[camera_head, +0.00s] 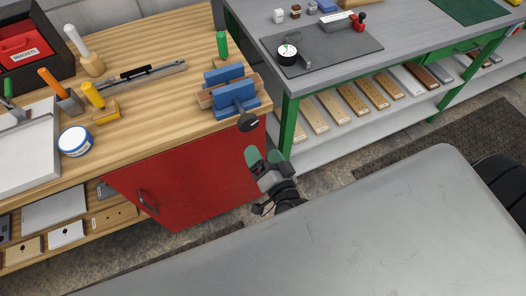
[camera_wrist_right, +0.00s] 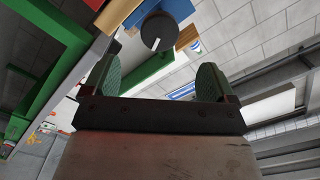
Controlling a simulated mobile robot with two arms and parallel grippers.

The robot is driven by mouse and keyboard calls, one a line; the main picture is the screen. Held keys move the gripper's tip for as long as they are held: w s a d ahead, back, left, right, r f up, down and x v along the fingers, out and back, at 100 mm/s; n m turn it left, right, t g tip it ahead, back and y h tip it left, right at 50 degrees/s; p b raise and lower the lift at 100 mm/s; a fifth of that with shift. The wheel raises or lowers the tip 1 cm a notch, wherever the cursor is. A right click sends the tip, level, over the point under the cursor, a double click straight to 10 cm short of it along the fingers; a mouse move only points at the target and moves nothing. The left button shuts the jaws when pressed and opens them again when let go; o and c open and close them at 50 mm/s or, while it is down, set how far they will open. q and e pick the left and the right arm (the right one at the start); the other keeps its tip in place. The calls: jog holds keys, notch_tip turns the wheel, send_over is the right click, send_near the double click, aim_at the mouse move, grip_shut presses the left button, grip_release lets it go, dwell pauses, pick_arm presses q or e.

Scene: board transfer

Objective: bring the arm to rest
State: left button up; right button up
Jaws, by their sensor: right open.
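My right gripper (camera_head: 264,156) is in the middle of the head view, beyond the edge of my grey body. It is open and empty, with its two green-padded fingertips apart. It hangs in front of the wooden bench's right end, near the gap between the two benches, and touches nothing that I can see. In the right wrist view the two green finger pads (camera_wrist_right: 155,85) stand wide apart with nothing held between them. My left gripper does not show in the head view.
A wooden workbench (camera_head: 165,110) with a red cabinet door (camera_head: 195,180) is at left. A blue vise (camera_head: 237,100) with a dark round knob (camera_head: 248,122) sits at its right corner, close to my gripper. A green-framed grey bench (camera_head: 390,55) with boards on its lower shelf (camera_head: 340,125) is at right.

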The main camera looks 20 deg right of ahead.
jog(key=shift+f, duration=0.1)
jog(key=s+f+n+g+y, duration=0.1)
jog(key=s+f+n+g, duration=0.3)
jog(key=f, duration=0.9)
jog(key=s+f+n+g+y, duration=0.1)
jog(key=s+f+n+g, duration=0.4)
jog(key=f, duration=0.8)
jog(key=s+d+f+n+g+h, duration=0.1)
jog(key=s+d+f+g, duration=0.3)
jog(key=s+f, duration=0.3)
jog(key=s+d+f+n+g+h, duration=0.1)
jog(key=s+d+f+g, duration=0.3)
jog(key=s, duration=1.2)
notch_tip(320, 180, down, 3)
jog(key=shift+d+f+h, duration=0.2)
jog(key=shift+d+h, duration=0.05)
jog(key=shift+h, duration=0.05)
